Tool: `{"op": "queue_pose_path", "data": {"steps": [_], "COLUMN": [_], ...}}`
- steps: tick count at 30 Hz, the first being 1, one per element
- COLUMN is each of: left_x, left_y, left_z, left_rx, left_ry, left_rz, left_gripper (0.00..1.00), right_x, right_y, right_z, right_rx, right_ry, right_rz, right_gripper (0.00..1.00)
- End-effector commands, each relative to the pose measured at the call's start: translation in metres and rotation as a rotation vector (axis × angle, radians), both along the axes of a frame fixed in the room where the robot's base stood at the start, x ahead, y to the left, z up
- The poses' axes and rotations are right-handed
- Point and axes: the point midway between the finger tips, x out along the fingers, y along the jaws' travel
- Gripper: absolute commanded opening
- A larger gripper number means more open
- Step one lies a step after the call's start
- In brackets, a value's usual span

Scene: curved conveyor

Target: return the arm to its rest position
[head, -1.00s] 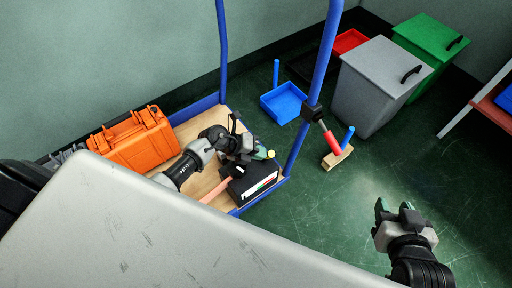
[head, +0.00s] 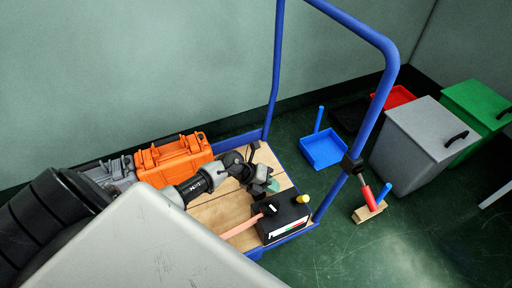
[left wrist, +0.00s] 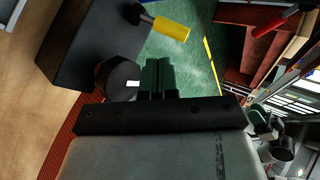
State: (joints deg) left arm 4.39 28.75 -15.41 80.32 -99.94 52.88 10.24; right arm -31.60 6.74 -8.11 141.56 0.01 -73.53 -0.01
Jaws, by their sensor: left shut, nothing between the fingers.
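My left arm reaches in over the cart's wooden deck (head: 208,213). Its gripper (head: 271,186) is just behind the black box (head: 283,215) in the head view. In the left wrist view the gripper's fingers (left wrist: 159,76) are together with nothing between them. The black box also shows there at the upper left (left wrist: 88,45). A yellow-handled tool (left wrist: 170,28) sticks out at the box's edge, apart from the fingertips; its yellow end also shows in the head view (head: 303,198). My right gripper is out of view.
An orange case (head: 174,160) and a grey case (head: 112,174) stand at the deck's left. The cart's blue rail (head: 386,85) rises beside the box. A blue tray (head: 323,149), grey bin (head: 420,140) and green bin (head: 478,105) stand on the floor.

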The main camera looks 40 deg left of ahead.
Motion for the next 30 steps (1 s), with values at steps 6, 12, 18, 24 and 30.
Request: {"op": "queue_pose_path", "data": {"steps": [6, 12, 18, 24, 30], "left_x": [-0.016, -0.027, -0.03, -0.027, -0.008], "left_y": [0.022, 0.036, 0.04, 0.032, -0.007], "left_z": [0.025, 0.041, 0.046, 0.051, 0.102], "left_rx": [0.004, 0.002, 0.0, -0.039, -0.318], "left_ry": [0.0, 0.001, 0.0, -0.028, -0.202], "left_rz": [0.0, 0.0, 0.0, 0.028, 0.29], "left_gripper": [0.0, 0.0, 0.0, 0.0, 0.0], "right_x": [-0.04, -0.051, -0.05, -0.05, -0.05], "right_y": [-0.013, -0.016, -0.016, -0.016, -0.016], "right_z": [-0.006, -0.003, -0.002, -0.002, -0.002], "right_rx": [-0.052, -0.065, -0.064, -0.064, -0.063], "right_ry": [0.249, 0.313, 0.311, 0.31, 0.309], "right_rz": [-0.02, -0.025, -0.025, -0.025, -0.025], "right_gripper": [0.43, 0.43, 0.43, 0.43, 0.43]}}
